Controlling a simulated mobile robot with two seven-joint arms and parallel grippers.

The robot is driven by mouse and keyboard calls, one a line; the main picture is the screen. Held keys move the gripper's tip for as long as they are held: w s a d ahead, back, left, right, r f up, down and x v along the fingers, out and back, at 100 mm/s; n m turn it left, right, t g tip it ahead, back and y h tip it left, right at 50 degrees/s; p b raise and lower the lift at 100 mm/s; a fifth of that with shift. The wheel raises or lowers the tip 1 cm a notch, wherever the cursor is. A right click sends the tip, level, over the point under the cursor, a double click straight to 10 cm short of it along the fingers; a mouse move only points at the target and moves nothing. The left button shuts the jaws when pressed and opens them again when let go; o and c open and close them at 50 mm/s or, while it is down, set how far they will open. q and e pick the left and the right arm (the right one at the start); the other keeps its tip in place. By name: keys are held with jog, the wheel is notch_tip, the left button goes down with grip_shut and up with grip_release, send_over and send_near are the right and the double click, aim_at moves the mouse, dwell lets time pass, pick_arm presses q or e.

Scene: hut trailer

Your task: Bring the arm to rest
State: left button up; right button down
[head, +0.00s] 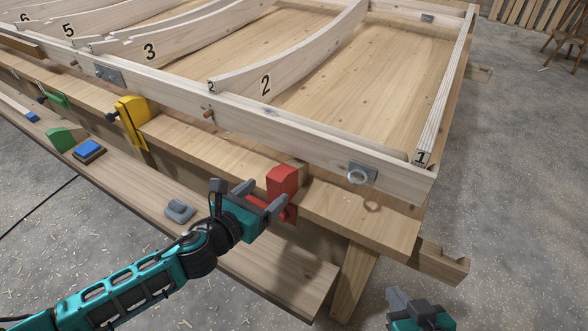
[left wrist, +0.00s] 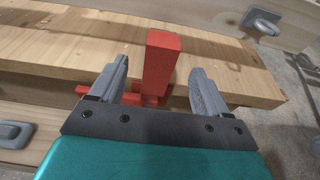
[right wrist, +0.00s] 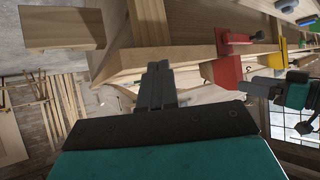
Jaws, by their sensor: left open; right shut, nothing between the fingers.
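My left gripper (head: 262,196) is open, close in front of the red clamp (head: 283,181) on the front edge of the workbench. In the left wrist view the red clamp (left wrist: 161,66) stands upright between the two spread fingers of my left gripper (left wrist: 160,88), with gaps on both sides. My right gripper (head: 397,299) is low at the bottom right of the head view, over the floor and apart from the bench. In the right wrist view the fingers of my right gripper (right wrist: 156,88) are together, with nothing between them.
A yellow clamp (head: 132,120) and a green clamp (head: 56,98) sit further left on the bench. A lower plank (head: 285,278) carries a blue block (head: 88,148), a green piece (head: 62,139) and a grey piece (head: 179,209). Numbered wooden ribs stand in the frame.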

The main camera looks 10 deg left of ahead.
pick_arm(q)
jog(key=shift+s+a+r, duration=0.15)
jog(key=shift+s+r, duration=0.05)
jog(key=shift+s, duration=0.2)
